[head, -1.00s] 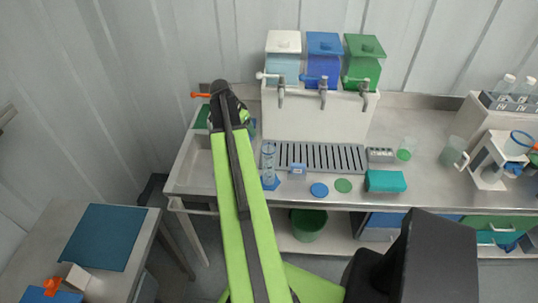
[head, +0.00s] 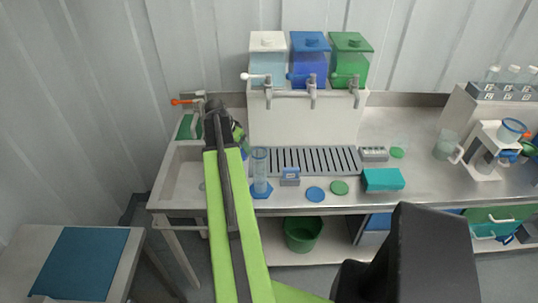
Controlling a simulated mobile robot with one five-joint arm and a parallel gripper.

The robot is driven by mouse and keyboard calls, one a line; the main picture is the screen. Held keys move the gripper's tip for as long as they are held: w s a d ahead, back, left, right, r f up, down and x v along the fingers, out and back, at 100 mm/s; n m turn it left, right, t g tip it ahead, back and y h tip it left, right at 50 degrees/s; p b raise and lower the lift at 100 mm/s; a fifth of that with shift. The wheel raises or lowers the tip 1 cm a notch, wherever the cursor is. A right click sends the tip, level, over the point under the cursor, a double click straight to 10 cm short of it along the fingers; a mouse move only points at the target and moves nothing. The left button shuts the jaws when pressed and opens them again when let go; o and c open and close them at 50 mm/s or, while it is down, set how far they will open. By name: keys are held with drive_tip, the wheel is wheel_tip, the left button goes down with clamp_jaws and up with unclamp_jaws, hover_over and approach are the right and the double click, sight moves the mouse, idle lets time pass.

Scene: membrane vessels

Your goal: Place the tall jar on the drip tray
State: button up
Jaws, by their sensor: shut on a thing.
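The drip tray (head: 312,160) is a dark slotted grille on the steel bench, in front of the dispensers. My gripper (head: 237,130) is at the far end of my arm, left of the tray and near the back of the bench. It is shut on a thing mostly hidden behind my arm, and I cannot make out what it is. A tall clear cylinder with a blue foot (head: 260,172) stands upright on the bench at the tray's left front. No jar is visible on the tray.
Three dispensers with taps (head: 311,92) overhang the tray's back. A sink (head: 177,172) is at left. A clear mug (head: 446,146) stands at right.

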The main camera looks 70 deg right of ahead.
drive_tip(key=s+d+f+b, duration=0.1)
drive_tip(key=s, duration=0.2)
drive_tip(key=s+d+f+b, duration=0.1)
drive_tip(key=s+d, duration=0.1)
drive_tip(key=s, duration=0.2)
drive_tip(key=s+d+f+b, duration=0.2)
drive_tip(key=s, duration=0.2)
drive_tip(key=shift+d, duration=0.2)
drive_tip(key=shift+r, duration=0.25)
drive_tip(key=shift+f, duration=0.2)
drive_tip(key=o, duration=1.4)
drive_tip(key=shift+w, duration=0.1)
drive_tip(key=shift+o, duration=0.2)
